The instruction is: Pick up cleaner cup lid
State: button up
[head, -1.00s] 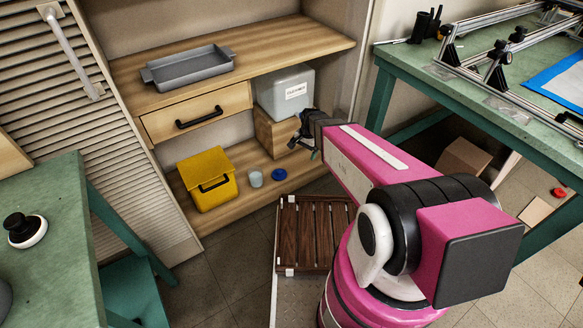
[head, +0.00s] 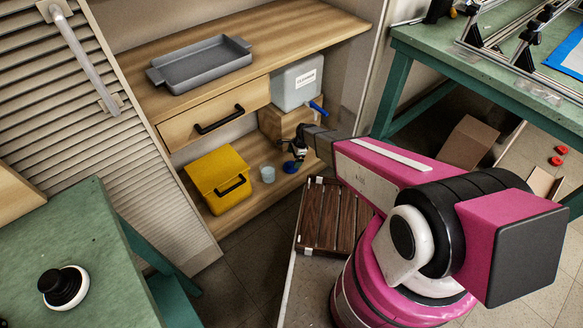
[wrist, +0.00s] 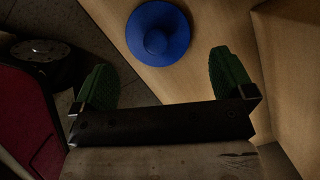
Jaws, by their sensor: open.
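The cleaner cup lid is a round blue disc (wrist: 158,33) with a raised centre knob, lying on the wooden lower shelf. In the head view the lid (head: 290,167) shows just below my gripper (head: 291,152), partly covered by it. In the wrist view my gripper (wrist: 166,82) has its two green fingers spread wide, with nothing between them. The lid lies beyond the fingertips, roughly centred between them. A pale translucent cup (head: 267,174) stands on the shelf to the left of the lid.
A yellow box (head: 218,180) stands left of the cup. A wooden block (head: 270,124) bears a grey container (head: 297,83) with a blue tap, close behind my gripper. A grey tray (head: 200,66) lies on the shelf top above. A slatted wooden platform (head: 330,215) is in front.

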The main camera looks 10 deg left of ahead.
aim_at(292, 163)
jog(key=shift+x, duration=2.75)
jog(key=shift+s, duration=0.1)
jog(key=c, duration=0.8)
jog(key=shift+o, duration=0.2)
